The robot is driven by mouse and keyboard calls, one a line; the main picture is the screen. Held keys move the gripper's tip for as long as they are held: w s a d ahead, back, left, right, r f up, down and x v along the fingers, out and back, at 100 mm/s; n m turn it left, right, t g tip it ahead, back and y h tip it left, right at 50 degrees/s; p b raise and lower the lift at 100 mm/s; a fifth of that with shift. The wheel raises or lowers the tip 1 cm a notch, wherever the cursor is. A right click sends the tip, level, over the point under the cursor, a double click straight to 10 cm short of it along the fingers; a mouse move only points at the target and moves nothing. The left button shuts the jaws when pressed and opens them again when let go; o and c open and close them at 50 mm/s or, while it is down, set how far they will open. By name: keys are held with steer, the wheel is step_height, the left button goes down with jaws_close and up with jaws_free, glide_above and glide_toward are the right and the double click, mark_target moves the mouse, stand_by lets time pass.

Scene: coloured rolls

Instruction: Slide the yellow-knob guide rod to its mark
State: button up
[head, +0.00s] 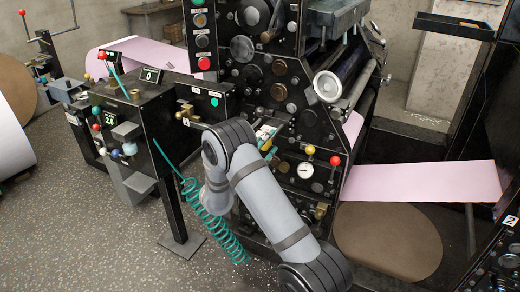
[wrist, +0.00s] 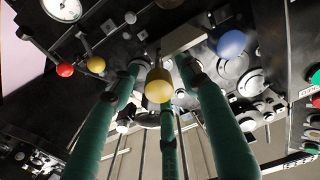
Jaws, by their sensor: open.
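A yellow knob (wrist: 159,85) is near the middle of the wrist view, in front of a dark machine face. My gripper (wrist: 160,76) is open, its long green fingers reaching up around the knob's place in the picture. I cannot tell whether any finger touches the knob. In the head view my gripper (head: 267,132) shows only as a bit of green beside the press, mostly hidden behind my grey arm. A small patch of yellow (head: 265,146) shows beside it. The rod behind the knob and its mark are not clear.
A blue knob (wrist: 231,43) is right of the fingers. Another yellow knob (head: 310,149) and a red knob (head: 335,160) stand by a round gauge (head: 305,170). A control stand (head: 135,120) with a teal coiled hose (head: 215,220) is left of my arm. Pink web (head: 420,181) runs right.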

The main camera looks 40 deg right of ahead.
steer(key=v, duration=1.1)
steer(key=shift+a, duration=0.3)
steer(key=shift+s+d+r, duration=0.1)
steer(key=p+x, duration=0.1)
steer(key=x, duration=1.1)
steer(key=shift+d, duration=0.1)
steer(key=shift+a, duration=0.25)
